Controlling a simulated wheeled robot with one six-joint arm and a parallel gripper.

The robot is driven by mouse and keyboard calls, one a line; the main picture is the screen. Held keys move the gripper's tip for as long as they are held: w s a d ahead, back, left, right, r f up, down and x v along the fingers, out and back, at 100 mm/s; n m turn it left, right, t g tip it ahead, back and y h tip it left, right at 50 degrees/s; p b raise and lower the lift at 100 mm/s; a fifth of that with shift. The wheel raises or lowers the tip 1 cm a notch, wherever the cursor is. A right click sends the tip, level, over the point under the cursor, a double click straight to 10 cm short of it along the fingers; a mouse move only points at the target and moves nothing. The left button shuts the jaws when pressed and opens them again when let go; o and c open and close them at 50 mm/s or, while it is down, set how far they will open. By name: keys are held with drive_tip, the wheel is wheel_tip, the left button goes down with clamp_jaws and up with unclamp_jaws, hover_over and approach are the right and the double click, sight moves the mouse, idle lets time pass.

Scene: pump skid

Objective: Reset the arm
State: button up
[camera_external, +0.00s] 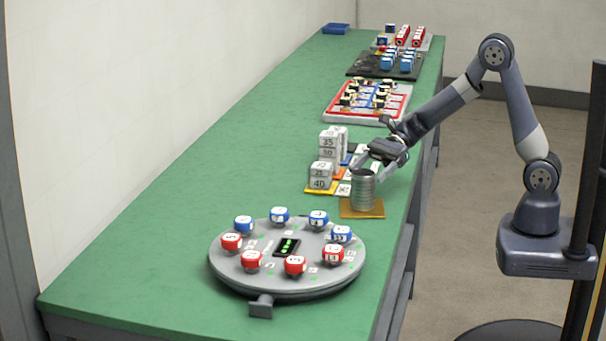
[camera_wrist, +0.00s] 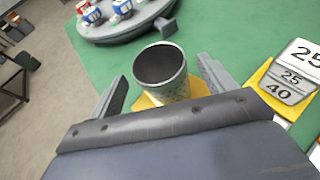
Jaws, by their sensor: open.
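My gripper (camera_external: 374,165) is at the end of my arm, low over the green table near its right edge. It also shows in the wrist view (camera_wrist: 160,92), with its two fingers spread apart. A ribbed grey metal cup (camera_external: 363,191) stands upright on a yellow pad. In the wrist view the open-topped cup (camera_wrist: 165,90) lies between the fingers, with gaps visible on both sides. The cup looks empty inside.
A round grey turntable (camera_external: 288,280) with red and blue numbered pieces is nearest the camera. Numbered weight blocks (camera_external: 320,178) stand left of the cup. Trays (camera_external: 335,117) and a blue bin (camera_external: 335,29) are farther back. The table's left side is clear.

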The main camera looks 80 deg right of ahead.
drive_tip(key=v, duration=0.8)
approach(356, 181)
drive_tip(key=x, duration=0.3)
drive_tip(key=f+x, duration=0.1)
drive_tip(key=x, duration=0.3)
drive_tip(key=shift+d, duration=0.15)
drive_tip(key=shift+w+r, duration=0.15)
drive_tip(key=shift+r, duration=0.2)
wheel_tip(356, 181, up, 10)
drive_tip(key=p, duration=0.2)
drive_tip(key=w+d+f+m+t+h+p, duration=0.1)
drive_tip(key=w+d+m+t+h+p, duration=0.15)
drive_tip(key=w, duration=0.65)
drive_tip(key=w+d+m+t+h+p, duration=0.1)
drive_tip(key=w+d+m+h+p, duration=0.15)
drive_tip(key=w, duration=0.55)
drive_tip(key=w+d+f+m+t+h+p, duration=0.1)
drive_tip(key=w+m+t+h+p, duration=0.2)
drive_tip(key=w, duration=0.6)
drive_tip(key=shift+n+g+y, duration=0.3)
drive_tip(key=shift+g+y, duration=0.25)
drive_tip(key=shift+y, duration=0.05)
wheel_tip(356, 181, down, 10)
drive_tip(key=shift+s+r+b, duration=0.1)
drive_tip(key=shift+r+b, duration=0.05)
drive_tip(key=shift+b, duration=0.9)
drive_tip(key=shift+s+d+r, duration=0.25)
drive_tip(key=shift+s+r, duration=0.05)
drive_tip(key=shift+s, duration=0.2)
